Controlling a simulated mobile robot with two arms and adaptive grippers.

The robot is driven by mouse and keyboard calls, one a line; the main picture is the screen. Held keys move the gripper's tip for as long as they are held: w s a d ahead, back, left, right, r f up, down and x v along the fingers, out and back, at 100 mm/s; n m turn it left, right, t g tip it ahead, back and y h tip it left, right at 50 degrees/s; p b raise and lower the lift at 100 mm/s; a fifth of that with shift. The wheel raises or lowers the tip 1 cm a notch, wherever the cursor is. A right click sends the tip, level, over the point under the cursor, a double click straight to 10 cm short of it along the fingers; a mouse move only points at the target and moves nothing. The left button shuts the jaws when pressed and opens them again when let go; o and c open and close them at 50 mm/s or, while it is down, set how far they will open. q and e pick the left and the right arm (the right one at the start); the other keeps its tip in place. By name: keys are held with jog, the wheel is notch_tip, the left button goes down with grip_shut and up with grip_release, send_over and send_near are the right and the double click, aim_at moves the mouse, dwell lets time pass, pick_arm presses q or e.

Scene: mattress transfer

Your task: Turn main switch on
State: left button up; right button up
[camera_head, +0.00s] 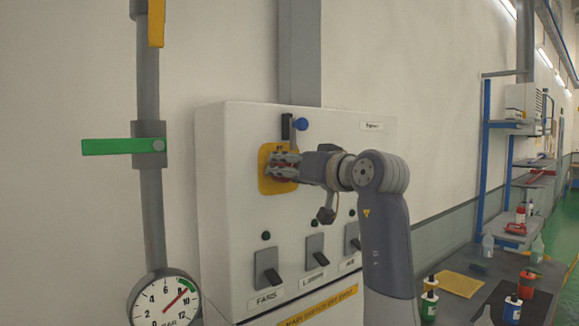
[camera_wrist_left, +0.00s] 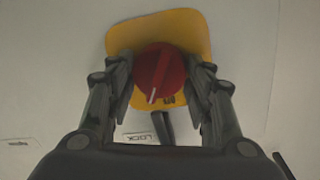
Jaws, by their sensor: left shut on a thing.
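The main switch is a red round knob (camera_wrist_left: 158,74) on a yellow plate (camera_head: 268,182), on the front of a white electrical cabinet (camera_head: 225,200). The yellow plate also shows in the left wrist view (camera_wrist_left: 195,28). My left gripper (camera_head: 283,165) is at the knob, which it mostly covers in the head view. In the left wrist view its fingers (camera_wrist_left: 160,84) are shut on the knob from both sides. A white mark on the knob runs slightly slanted toward the bottom of that view. My right gripper is not in view.
Below are several black lever switches (camera_head: 267,268) with green lamps above them. A blue-knobbed lever (camera_head: 300,125) sits just above the plate. A pipe with a green handle (camera_head: 123,146) and a pressure gauge (camera_head: 163,300) stands left. A workbench with bottles (camera_head: 429,300) is at right.

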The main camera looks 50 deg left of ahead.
pick_arm(q)
jog(key=shift+r+m, duration=0.1)
jog(key=shift+m, duration=0.4)
jog(key=o, duration=1.1)
jog(key=shift+c, duration=0.2)
jog(key=s+d, duration=0.2)
jog(key=d, duration=1)
jog(key=shift+r, duration=0.3)
